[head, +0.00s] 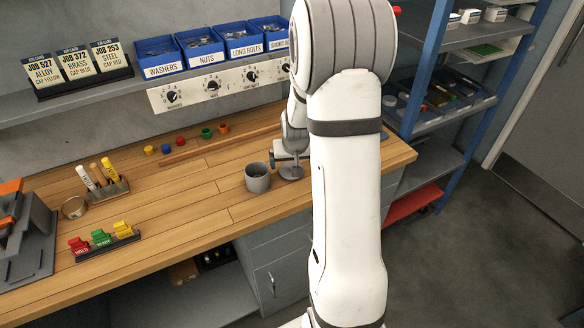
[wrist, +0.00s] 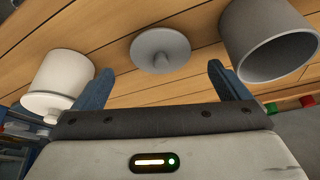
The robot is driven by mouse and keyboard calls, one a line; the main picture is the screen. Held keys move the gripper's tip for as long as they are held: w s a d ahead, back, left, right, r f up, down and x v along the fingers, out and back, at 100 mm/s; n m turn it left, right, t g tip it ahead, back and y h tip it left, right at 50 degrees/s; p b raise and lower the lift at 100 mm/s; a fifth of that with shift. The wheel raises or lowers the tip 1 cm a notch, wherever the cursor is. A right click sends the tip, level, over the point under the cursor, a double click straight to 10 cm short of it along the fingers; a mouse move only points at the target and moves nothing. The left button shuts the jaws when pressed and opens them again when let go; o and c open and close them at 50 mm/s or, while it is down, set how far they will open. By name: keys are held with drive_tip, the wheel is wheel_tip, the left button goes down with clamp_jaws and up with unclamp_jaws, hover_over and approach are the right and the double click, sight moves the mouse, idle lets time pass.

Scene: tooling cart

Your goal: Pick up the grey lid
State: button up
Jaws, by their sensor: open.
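The grey lid (wrist: 160,50) is a round disc with a small knob, lying knob up on the wooden bench. In the wrist view it shows just beyond and between the fingers of my gripper (wrist: 160,82). My gripper is open and empty, and no finger touches the lid. In the head view the lid (head: 291,173) lies right of the grey cup, partly covered by my arm and gripper (head: 284,158).
An open grey cup (head: 257,178) stands close to the lid; the wrist view shows it at right (wrist: 268,42). A white canister (wrist: 62,78) stands on the lid's other side. Coloured caps (head: 207,133) lie behind. The bench (head: 200,205) in front is clear.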

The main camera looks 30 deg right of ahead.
drive_tip(key=shift+x, duration=1.65)
drive_tip(key=shift+a, duration=0.1)
drive_tip(key=shift+s, duration=0.1)
drive_tip(key=shift+c, duration=0.2)
drive_tip(key=c, duration=1)
